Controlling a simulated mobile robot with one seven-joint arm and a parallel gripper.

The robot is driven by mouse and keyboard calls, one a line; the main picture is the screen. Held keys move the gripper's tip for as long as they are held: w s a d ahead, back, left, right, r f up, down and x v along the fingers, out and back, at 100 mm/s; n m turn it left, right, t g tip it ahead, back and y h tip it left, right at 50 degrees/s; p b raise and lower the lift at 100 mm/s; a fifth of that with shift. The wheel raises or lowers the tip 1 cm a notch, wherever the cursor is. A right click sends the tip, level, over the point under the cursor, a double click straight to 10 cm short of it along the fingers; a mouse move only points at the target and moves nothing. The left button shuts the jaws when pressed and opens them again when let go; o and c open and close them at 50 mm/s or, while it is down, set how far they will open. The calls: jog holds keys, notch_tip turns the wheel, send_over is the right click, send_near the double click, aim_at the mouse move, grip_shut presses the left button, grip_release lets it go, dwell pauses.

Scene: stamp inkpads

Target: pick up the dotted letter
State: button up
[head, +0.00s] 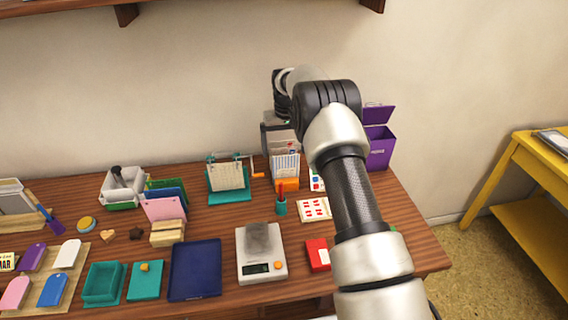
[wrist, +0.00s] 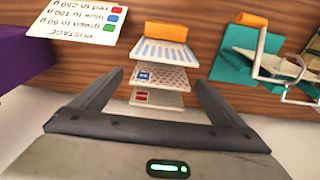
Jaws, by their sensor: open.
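Several letters stand in an orange holder (wrist: 165,31) that shows at the top of the wrist view. The dotted letter (wrist: 172,78), pale with small red dots and a blue stamp, is in the middle. A blue-striped letter (wrist: 160,53) is on one side of it and a plainer letter with a red stamp (wrist: 165,99) on the other. My gripper (wrist: 163,85) is open, its fingers left and right of the letters with gaps, holding nothing. In the head view, the orange holder (head: 287,184) is at the back of the table, below my gripper.
A postage card (wrist: 80,20) and a purple box (wrist: 22,60) lie to the left in the wrist view. A teal device with an orange handle (wrist: 252,20) is to the right.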

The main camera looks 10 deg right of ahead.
jog(key=f, duration=0.5)
jog(key=shift+w, duration=0.4)
jog(key=shift+r, duration=0.1)
jog(key=c, duration=1.1)
notch_tip(320, 180, up, 18)
jog(key=p, duration=0.5)
jog(key=s+p, duration=0.4)
jog(key=s, duration=2.5)
jog(key=shift+s+a+r+p, duration=0.1)
jog(key=shift+s+p, duration=0.1)
jog(key=shift+p, duration=0.2)
